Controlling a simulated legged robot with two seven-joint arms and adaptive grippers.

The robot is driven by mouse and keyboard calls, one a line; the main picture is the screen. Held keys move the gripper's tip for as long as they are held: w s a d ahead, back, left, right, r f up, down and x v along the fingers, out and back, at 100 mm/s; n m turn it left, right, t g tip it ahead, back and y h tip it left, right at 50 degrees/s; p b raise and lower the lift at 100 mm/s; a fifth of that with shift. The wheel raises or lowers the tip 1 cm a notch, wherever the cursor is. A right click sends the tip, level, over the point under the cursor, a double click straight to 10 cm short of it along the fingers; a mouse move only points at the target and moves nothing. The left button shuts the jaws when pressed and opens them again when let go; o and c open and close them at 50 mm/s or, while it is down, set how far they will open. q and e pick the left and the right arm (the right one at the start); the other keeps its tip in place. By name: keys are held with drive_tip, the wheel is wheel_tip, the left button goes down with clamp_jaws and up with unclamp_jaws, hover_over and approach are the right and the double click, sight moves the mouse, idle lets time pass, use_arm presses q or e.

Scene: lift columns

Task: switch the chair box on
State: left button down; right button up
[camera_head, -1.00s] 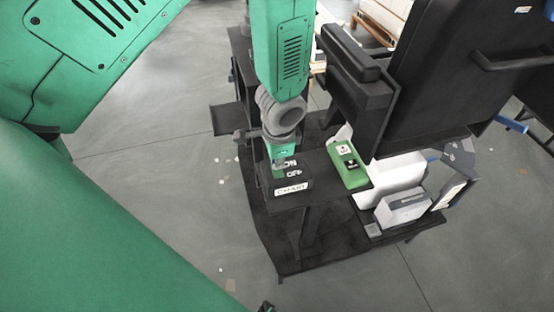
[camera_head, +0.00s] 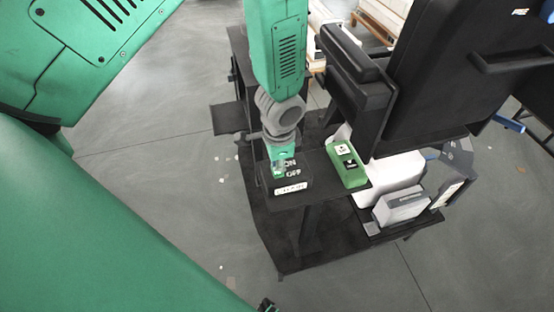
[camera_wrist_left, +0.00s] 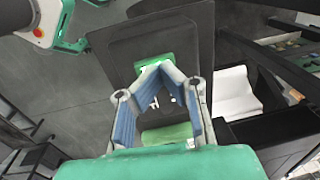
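The chair box (camera_head: 300,186) is a small black box with white ON and OFF marks on top and a white label on its front. It sits on a dark shelf in the middle of the head view. My left gripper (camera_head: 279,171) points down at the left part of its top, by the ON and OFF marks. I cannot tell whether it touches the box. In the left wrist view its fingers (camera_wrist_left: 160,68) converge to meet at the tips, with nothing visible held. White marks show between the fingers. My right gripper is not in view.
A green box (camera_head: 348,166) with two arrow buttons stands just right of the chair box. A large black chair (camera_head: 450,75) rises behind it. White and grey cases (camera_head: 402,207) sit lower right. Open grey floor (camera_head: 160,190) lies to the left.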

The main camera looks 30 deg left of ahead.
use_arm(q)
drive_tip(key=shift+s+d+r, duration=0.15)
drive_tip(key=shift+s+d, duration=0.15)
drive_tip(key=shift+d, duration=0.05)
drive_tip(key=shift+r+p, duration=0.3)
drive_tip(key=shift+p, duration=0.1)
drive_tip(key=r+p, duration=0.3)
drive_tip(key=shift+w+a+r, duration=0.15)
drive_tip(key=shift+w+r, duration=0.1)
drive_tip(key=shift+r, duration=0.05)
wheel_tip(320, 180, up, 10)
drive_tip(key=a, duration=0.1)
drive_tip(key=shift+w+f, duration=0.2)
drive_tip(key=shift+w, duration=0.15)
